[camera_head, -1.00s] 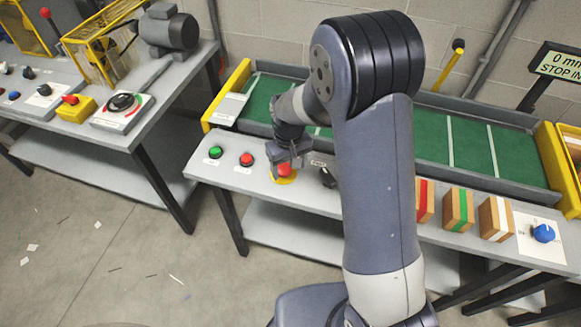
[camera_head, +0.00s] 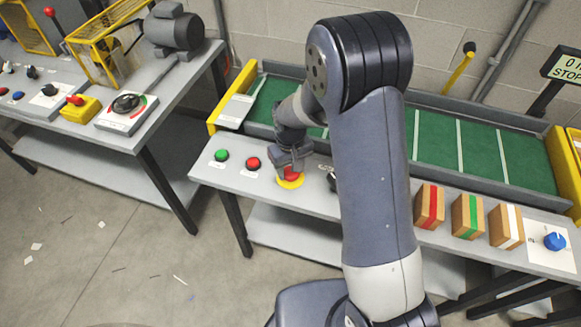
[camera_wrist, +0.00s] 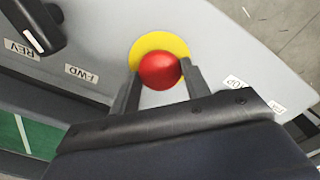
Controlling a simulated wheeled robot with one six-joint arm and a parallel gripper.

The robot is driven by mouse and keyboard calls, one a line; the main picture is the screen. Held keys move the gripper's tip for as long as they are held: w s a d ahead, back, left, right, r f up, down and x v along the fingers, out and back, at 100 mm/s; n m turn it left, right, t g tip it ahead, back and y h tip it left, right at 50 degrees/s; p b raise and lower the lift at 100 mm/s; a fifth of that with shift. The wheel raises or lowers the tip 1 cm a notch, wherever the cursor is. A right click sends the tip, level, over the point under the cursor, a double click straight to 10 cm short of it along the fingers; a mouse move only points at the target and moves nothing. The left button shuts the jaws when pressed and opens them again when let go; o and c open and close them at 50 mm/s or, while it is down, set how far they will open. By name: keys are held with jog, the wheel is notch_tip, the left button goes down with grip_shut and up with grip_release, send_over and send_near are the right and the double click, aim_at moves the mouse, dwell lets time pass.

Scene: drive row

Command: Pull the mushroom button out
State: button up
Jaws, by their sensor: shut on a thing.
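The red mushroom button (camera_head: 291,174) stands on a yellow disc (camera_head: 290,184) on the grey bench in the head view. In the wrist view the round red cap (camera_wrist: 159,70) lies between the two dark fingers, over the yellow ring (camera_wrist: 150,42). My gripper (camera_head: 290,165) comes down on the button from above, and its fingers (camera_wrist: 160,82) are shut on the cap's two sides. Part of the cap's lower side and its stem are hidden.
A black selector (camera_wrist: 35,22) with REV and FWD labels is close on the other side. A green conveyor (camera_head: 435,140) runs behind; striped blocks (camera_head: 467,214) stand to the right.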

jog(key=c, duration=0.6)
jog(key=shift+r, duration=0.85)
jog(key=o, duration=1.4)
notch_tip(320, 180, up, 11)
jog(key=shift+f+b, duration=0.1)
jog(key=shift+b, duration=0.2)
jog(key=shift+f, duration=0.1)
notch_tip(320, 180, down, 12)
jog(key=shift+f, duration=0.15)
jog(key=shift+r, duration=0.7)
